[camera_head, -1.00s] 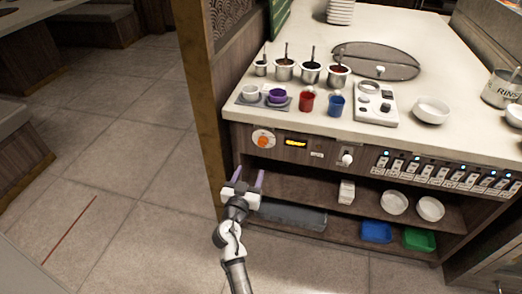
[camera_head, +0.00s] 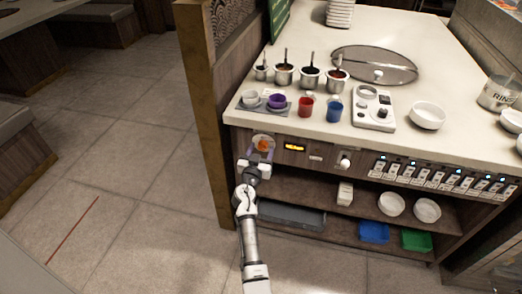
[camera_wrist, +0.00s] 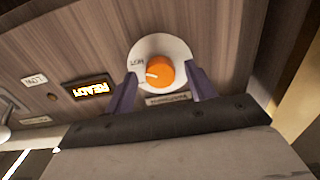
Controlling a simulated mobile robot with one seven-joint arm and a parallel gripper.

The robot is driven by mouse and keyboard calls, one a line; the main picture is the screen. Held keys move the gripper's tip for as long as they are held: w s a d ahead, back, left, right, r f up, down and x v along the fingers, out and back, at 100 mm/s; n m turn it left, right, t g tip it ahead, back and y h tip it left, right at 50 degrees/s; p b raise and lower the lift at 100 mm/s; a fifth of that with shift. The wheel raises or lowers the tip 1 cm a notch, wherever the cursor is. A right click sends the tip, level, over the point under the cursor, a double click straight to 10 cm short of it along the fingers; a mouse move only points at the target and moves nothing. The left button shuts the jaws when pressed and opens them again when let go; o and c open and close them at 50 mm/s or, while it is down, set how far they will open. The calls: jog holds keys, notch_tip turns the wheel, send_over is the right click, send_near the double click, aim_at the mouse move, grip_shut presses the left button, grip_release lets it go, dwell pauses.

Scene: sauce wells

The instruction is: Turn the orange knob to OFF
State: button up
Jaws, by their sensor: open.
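The orange knob (camera_head: 262,145) sits on a round white dial plate on the counter's front panel, at its left end. In the wrist view the orange knob (camera_wrist: 160,72) shows a white pointer mark on its left side, near small lettering on the plate (camera_wrist: 166,48). The wrist picture looks upside down. My gripper (camera_head: 260,155) is just in front of the knob. Its two purple fingers (camera_wrist: 161,88) stand apart on either side of the knob, with gaps visible. Nothing is held between them.
A lit yellow display (camera_head: 294,147) is right of the knob, reading READY in the wrist view (camera_wrist: 90,90). A white knob (camera_head: 344,162) and several switches (camera_head: 440,176) lie farther right. A wooden post (camera_head: 203,110) stands close left. Cups and pots stand on the counter (camera_head: 395,145) above.

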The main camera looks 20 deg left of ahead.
jog(key=c, duration=1)
jog(key=shift+o, duration=0.2)
